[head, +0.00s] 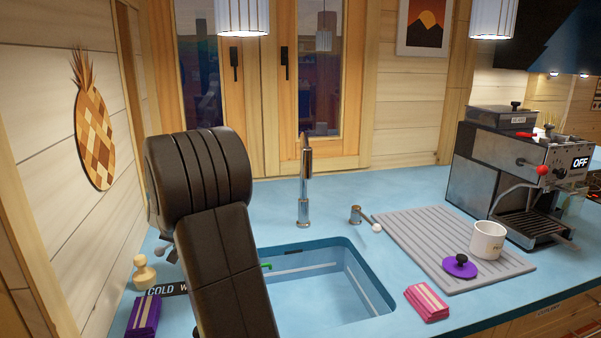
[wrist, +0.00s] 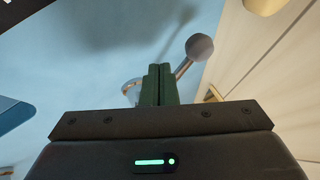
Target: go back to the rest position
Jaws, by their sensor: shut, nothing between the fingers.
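My gripper (wrist: 160,84) shows in the wrist view with its two dark green fingers together and nothing between them. A metal lever with a round grey knob (wrist: 199,46) is just beyond and right of the fingertips; I cannot tell whether they touch.
The faucet (head: 304,185) stands behind the sink, with a white-knobbed lever (head: 360,216) to its right. A ribbed grey mat (head: 420,240) holds a white mug (head: 487,240) and a purple lid (head: 460,267). A pink cloth (head: 427,303), purple cloth (head: 144,316) and coffee machine (head: 510,165) are around.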

